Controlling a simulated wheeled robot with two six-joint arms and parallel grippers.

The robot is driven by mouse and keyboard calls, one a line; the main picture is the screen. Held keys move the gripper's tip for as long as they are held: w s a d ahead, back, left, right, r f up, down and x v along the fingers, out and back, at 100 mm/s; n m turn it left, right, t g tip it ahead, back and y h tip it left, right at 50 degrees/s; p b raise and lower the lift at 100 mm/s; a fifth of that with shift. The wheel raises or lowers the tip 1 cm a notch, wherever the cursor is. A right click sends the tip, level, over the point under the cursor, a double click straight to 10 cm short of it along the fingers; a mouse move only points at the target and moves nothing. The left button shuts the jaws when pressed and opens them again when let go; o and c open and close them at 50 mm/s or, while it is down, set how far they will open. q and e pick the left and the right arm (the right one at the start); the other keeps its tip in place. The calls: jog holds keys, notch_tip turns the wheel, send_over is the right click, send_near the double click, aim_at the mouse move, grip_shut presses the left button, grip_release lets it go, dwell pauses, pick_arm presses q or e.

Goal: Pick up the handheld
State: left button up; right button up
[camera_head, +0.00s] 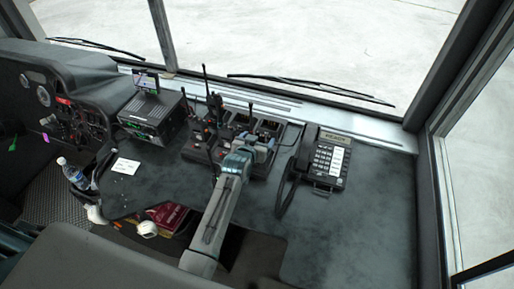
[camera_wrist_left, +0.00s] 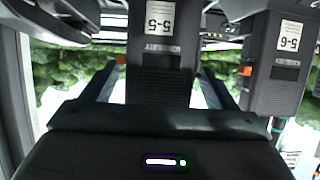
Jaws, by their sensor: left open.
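Several dark handheld radios stand in a charger bank (camera_head: 200,153) on the dashboard in the head view. My left gripper (camera_head: 264,147) is over the right part of this bank, and it hides some of what stands there. In the left wrist view, a black handheld labelled 5-5 (camera_wrist_left: 160,52) lies between the fingers of my left gripper (camera_wrist_left: 160,84). The fingers are open, one on each side of it; I cannot tell whether they touch it. A second handheld labelled 5-6 (camera_wrist_left: 284,62) stands to the right, close outside the right finger. My right gripper is not in view.
A desk phone (camera_head: 330,160) with a corded handset stands right of the charger. A radio box (camera_head: 150,118) with a small screen stands to its left. A white paper (camera_head: 125,166) and a water bottle (camera_head: 72,174) are farther left. The dashboard's front right is clear.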

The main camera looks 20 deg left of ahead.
pick_arm(q)
jog(key=c, duration=1.1)
